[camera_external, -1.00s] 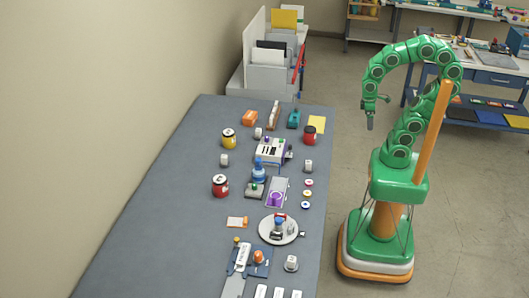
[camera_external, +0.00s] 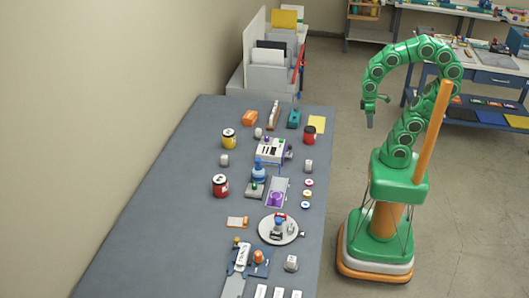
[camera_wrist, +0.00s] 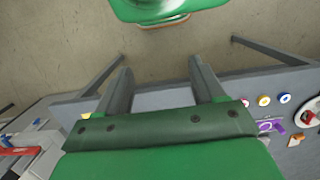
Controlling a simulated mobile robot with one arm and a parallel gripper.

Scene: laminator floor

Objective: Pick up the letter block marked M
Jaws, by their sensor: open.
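Several small whitish blocks stand on the grey table (camera_external: 165,215) in the external view: one at the left (camera_external: 224,160), one at the back (camera_external: 258,133), one near the right edge (camera_external: 308,166) and one at the front right (camera_external: 291,262). Their letters are too small to read, so I cannot tell which is M. My gripper (camera_external: 370,122) hangs over the floor to the right of the table, apart from every block. In the wrist view my gripper (camera_wrist: 161,68) has its two fingers spread, with nothing between them.
A red can (camera_external: 220,186), a yellow can (camera_external: 229,139), a blue bottle (camera_external: 259,172) and a round tray (camera_external: 265,237) crowd the table's middle. A grey file rack (camera_external: 268,78) stands beyond its back edge. The table's left side is bare.

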